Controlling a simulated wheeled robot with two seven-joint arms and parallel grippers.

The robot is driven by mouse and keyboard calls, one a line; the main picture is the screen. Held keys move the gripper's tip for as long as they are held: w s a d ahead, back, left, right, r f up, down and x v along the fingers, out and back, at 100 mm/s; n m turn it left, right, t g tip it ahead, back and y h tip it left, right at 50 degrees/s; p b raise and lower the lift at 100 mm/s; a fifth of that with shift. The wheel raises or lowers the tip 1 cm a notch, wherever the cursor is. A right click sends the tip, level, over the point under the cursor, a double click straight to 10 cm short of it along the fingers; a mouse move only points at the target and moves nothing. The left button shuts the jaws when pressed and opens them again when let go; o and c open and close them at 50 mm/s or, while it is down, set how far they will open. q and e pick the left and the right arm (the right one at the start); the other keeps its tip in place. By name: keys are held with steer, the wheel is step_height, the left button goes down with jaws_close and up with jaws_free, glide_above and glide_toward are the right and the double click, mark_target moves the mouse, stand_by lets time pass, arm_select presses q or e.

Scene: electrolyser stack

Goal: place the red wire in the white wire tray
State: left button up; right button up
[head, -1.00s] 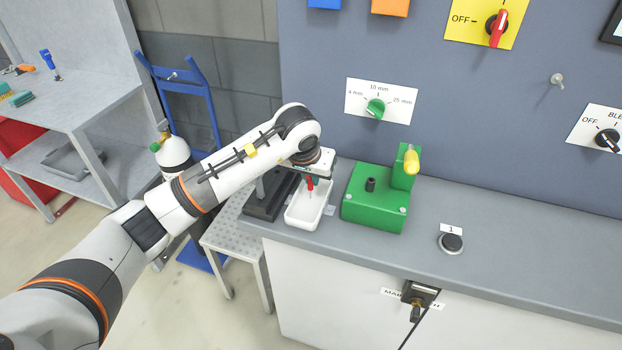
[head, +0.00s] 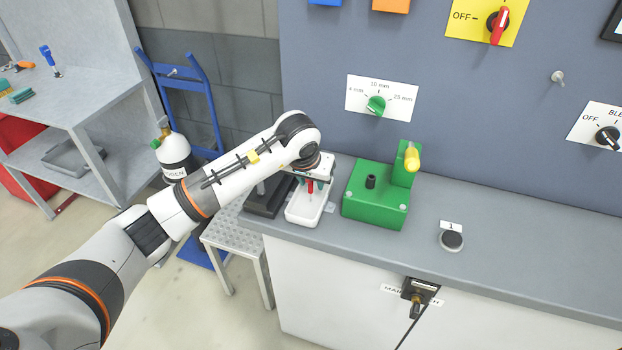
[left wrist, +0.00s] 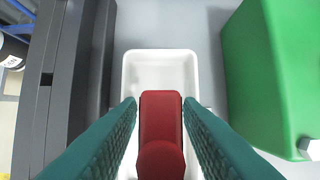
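The red wire (head: 310,187) is a short red piece that hangs from my left gripper (head: 314,180), over the white wire tray (head: 294,216). In the left wrist view the red wire (left wrist: 161,125) sits between the two teal fingers of my left gripper (left wrist: 161,112), which are shut on it. The white wire tray (left wrist: 160,56) lies behind and below it and looks empty where it shows. The near part of the tray is hidden by the wire and fingers. I cannot tell whether the wire's lower end touches the tray floor. My right gripper is not in view.
A black device (head: 262,203) stands close left of the tray. A green block with a yellow handle (head: 372,207) stands close right. A black button (head: 451,240) is further right on the grey bench (head: 500,235). The bench front between them is clear.

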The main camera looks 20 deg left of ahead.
arm_select(q)
steer(key=b+v, duration=0.2)
steer(key=v, duration=1)
steer(key=shift+r, duration=0.1)
